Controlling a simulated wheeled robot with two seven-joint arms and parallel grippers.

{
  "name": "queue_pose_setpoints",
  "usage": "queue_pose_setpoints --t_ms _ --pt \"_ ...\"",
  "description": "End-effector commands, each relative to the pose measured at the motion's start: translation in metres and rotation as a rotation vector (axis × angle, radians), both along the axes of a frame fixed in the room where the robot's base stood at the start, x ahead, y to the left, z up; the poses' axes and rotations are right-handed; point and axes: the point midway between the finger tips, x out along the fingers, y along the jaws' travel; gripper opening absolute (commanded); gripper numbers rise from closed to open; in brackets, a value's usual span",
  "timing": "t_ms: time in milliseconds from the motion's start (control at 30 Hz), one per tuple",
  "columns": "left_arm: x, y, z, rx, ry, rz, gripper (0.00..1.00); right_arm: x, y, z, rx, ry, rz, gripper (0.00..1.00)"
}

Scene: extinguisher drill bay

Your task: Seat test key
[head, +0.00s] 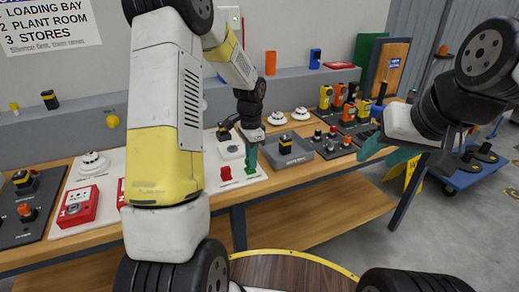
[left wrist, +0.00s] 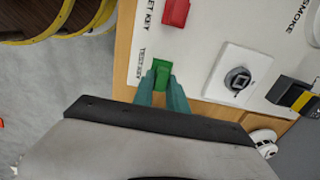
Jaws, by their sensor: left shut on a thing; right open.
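The green test key (left wrist: 162,72) stands on the white board beside the printed words TEST KEY in the left wrist view. My left gripper (left wrist: 163,90) is shut on it, with a teal finger on each side. In the head view my left gripper (head: 250,155) points down at the board's right part; its fingers mostly hide the key there. A white unit with a round dark keyway (left wrist: 238,80) sits on the same board, apart from the key; it also shows in the head view (head: 231,149). My right gripper (head: 385,152) is open and empty at the right.
A red key (left wrist: 175,12) stands near the green one, also in the head view (head: 226,173). A black-and-yellow device (left wrist: 298,97) is beyond the keyway unit. A grey tray (head: 310,151) lies right of my left gripper. Red call points (head: 76,208) are at the left.

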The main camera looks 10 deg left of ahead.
Motion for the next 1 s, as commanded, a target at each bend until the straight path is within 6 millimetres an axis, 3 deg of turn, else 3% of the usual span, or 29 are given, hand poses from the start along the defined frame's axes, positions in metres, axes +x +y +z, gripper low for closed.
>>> queue_pose_setpoints --t_ms 933,967,1000 --pt "0.000 0.000 -0.012 0.000 0.000 0.000 0.00 0.000 0.000 0.000 0.000 0.000 0.000 0.45" --pt "0.000 0.000 -0.012 0.000 0.000 0.000 0.20 0.000 0.000 0.000 0.000 0.000 0.000 0.45" --pt "0.000 0.000 -0.012 0.000 0.000 0.000 0.28 0.000 0.000 0.000 0.000 0.000 0.000 0.45"
